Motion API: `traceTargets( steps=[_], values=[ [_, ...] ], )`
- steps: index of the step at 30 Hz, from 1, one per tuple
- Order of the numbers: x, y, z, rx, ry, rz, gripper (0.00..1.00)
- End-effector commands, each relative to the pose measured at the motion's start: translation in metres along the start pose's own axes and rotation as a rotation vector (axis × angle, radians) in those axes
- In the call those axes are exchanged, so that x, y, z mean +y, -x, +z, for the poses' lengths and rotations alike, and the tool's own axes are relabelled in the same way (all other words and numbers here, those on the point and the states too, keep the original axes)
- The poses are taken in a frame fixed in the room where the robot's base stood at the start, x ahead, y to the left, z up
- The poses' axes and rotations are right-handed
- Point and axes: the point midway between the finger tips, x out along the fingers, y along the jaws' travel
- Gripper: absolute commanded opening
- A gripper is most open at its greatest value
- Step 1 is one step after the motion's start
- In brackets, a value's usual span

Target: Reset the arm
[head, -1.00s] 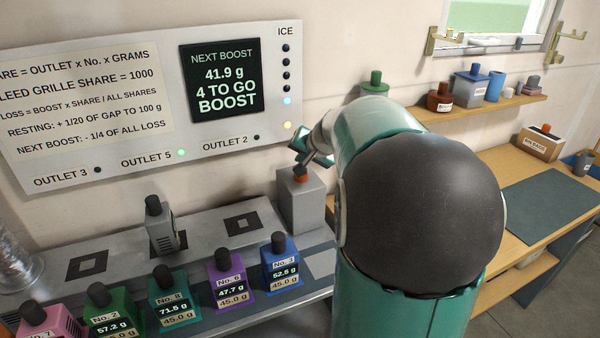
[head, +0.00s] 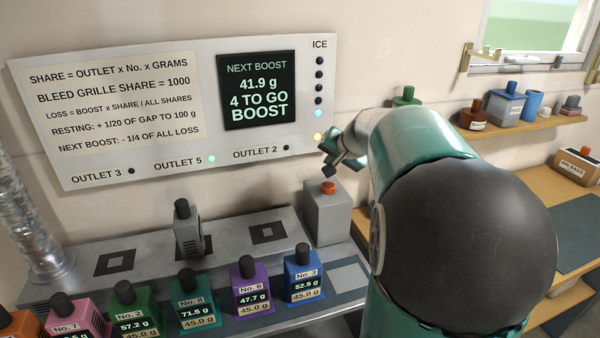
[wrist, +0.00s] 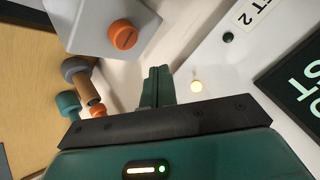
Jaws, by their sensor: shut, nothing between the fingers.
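My arm reaches forward in the head view, and my gripper (head: 327,160) is shut and empty. It is in the air just above the red button (head: 328,188) on the grey box (head: 327,215), apart from it. In the wrist view, my closed fingers (wrist: 158,72) stand together, with the red button (wrist: 123,36) on its grey box to their upper left. The wall panel's screen (head: 258,88) reads NEXT BOOST, 41.9 g, 4 TO GO, BOOST.
A row of labelled coloured blocks, among them the blue No. 3 (head: 303,277), stands along the front of the bench. A grey block (head: 187,232) stands under the OUTLET 5 label. A wall shelf (head: 530,132) with containers and a wooden table (head: 535,185) lie to the right.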

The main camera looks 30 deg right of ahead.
Motion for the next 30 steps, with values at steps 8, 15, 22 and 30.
traceTargets(
  steps=[8, 15, 22, 30],
  values=[
    [-0.006, 0.003, 0.006, -0.008, 0.016, -0.003, 0.0],
    [-0.052, 0.036, 0.08, -0.099, 0.181, -0.019, 0.0],
    [-0.079, 0.081, 0.175, -0.204, 0.399, -0.021, 0.0],
    [-0.07, 0.13, 0.273, -0.289, 0.654, -0.007, 0.0]
  ],
)
